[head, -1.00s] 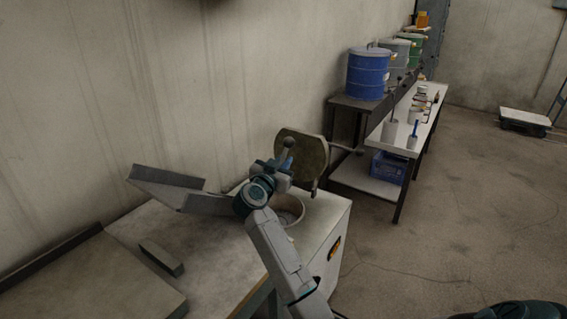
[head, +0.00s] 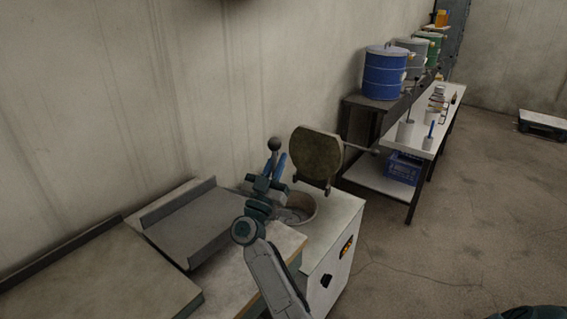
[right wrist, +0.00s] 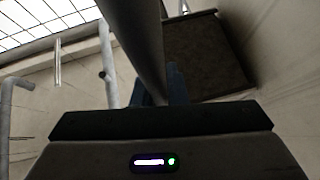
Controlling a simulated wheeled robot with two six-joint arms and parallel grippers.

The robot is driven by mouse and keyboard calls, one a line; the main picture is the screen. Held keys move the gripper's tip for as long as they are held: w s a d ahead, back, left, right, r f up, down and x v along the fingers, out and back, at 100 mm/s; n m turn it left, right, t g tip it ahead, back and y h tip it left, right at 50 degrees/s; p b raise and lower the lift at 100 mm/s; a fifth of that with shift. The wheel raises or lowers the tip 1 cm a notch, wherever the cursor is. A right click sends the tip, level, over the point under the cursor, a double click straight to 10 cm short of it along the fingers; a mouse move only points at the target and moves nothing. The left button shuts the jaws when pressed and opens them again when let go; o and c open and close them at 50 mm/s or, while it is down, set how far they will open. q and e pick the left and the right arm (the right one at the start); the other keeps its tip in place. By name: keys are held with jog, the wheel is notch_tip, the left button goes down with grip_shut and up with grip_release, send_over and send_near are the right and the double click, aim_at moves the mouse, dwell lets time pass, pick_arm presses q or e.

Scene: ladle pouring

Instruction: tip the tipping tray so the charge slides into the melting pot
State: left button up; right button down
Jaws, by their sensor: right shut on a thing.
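The tipping tray (head: 195,232) is a grey sheet tray with a raised back wall, lying low and nearly flat on the bench, left of the pot. Its visible floor looks bare. The melting pot (head: 306,217) is a round open vessel set in the bench's right end; its contents are unclear and the arm partly covers it. My right gripper (head: 275,167) is above the pot's left side, shut on an upright rod with a ball knob (head: 274,143). The rod (right wrist: 137,40) runs between its blue fingers in the right wrist view. My left gripper is out of view.
A dark round lid (head: 316,155) stands raised behind the pot, close to my right gripper, with a handle sticking out right. A shelf table (head: 362,178) with drums (head: 385,72) and tools stands farther right.

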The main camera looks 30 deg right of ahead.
jog(key=shift+s+a+t, duration=0.15)
jog(key=shift+a+t, duration=0.2)
jog(key=shift+t, duration=0.05)
jog(key=shift+f, duration=0.1)
jog(key=c, duration=1.5)
grip_release()
jog(key=shift+a, duration=0.1)
jog(key=shift+c, duration=0.2)
jog(key=shift+o, duration=0.4)
jog(key=shift+s+a, duration=0.1)
jog(key=shift+a, duration=0.05)
